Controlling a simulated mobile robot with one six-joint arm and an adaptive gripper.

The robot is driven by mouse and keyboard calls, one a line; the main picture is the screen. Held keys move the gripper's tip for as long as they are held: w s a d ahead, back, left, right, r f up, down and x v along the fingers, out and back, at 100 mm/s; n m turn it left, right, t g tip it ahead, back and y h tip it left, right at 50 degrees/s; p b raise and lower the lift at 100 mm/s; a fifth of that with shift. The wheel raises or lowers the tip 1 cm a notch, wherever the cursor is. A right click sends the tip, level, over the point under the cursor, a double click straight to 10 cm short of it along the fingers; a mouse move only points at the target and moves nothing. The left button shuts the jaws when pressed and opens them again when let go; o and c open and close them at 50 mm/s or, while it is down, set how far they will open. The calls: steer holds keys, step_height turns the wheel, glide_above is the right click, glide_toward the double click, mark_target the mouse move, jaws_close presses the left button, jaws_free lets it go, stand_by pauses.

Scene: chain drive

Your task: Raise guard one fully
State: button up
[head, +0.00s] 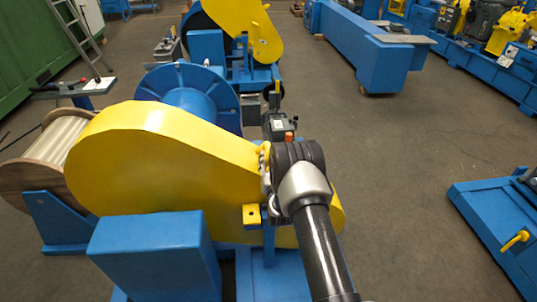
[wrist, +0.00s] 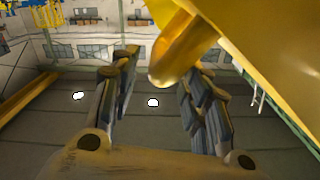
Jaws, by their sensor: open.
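A large yellow teardrop-shaped guard (head: 160,150) stands nearest me in the head view, down over its blue frame (head: 155,255). No label shows which guard is guard one. My arm reaches to the guard's right part, and my wrist hides most of the gripper there. In the wrist view my gripper (wrist: 162,75) is open, with its fingers apart. A rounded yellow bar (wrist: 180,50), apparently the guard's handle, reaches between the fingertips. Contact with either finger cannot be told. The guard's yellow panel (wrist: 280,40) fills the upper right of that view.
A blue flanged drum (head: 190,90) stands behind the guard, and a wooden spool (head: 45,155) is at the left. A second yellow guard (head: 235,25) is farther back. A blue machine base (head: 500,225) is at the right.

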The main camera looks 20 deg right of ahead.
steer(key=b+x, duration=0.1)
steer(key=x, duration=0.5)
steer(key=shift+c, duration=0.3)
jaws_close()
stand_by(0.5)
